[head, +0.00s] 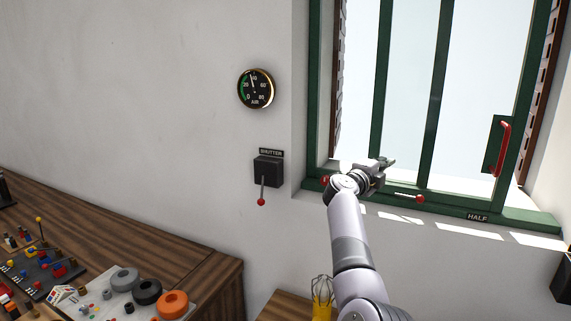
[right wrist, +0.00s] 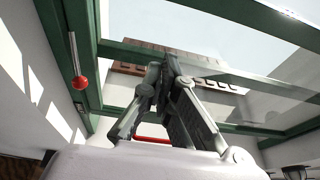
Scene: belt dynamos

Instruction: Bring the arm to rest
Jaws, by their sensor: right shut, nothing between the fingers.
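My right arm reaches up from the bottom of the head view. My right gripper (head: 388,161) is in front of the lower part of the green window frame (head: 437,201). In the right wrist view the fingers of my right gripper (right wrist: 168,62) meet at the tips, with nothing between them. A rod with a red knob (head: 420,199) lies along the sill near the gripper; it also shows at the left of the right wrist view (right wrist: 80,82). I cannot tell whether the gripper touches the frame. My left gripper is not in view.
A shutter lever (head: 262,189) with a red knob hangs down on the wall, below a round air gauge (head: 255,89). The window has a red handle (head: 503,148) at right and a HALF label (head: 477,217). A cluttered wooden bench (head: 190,258) fills the lower left.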

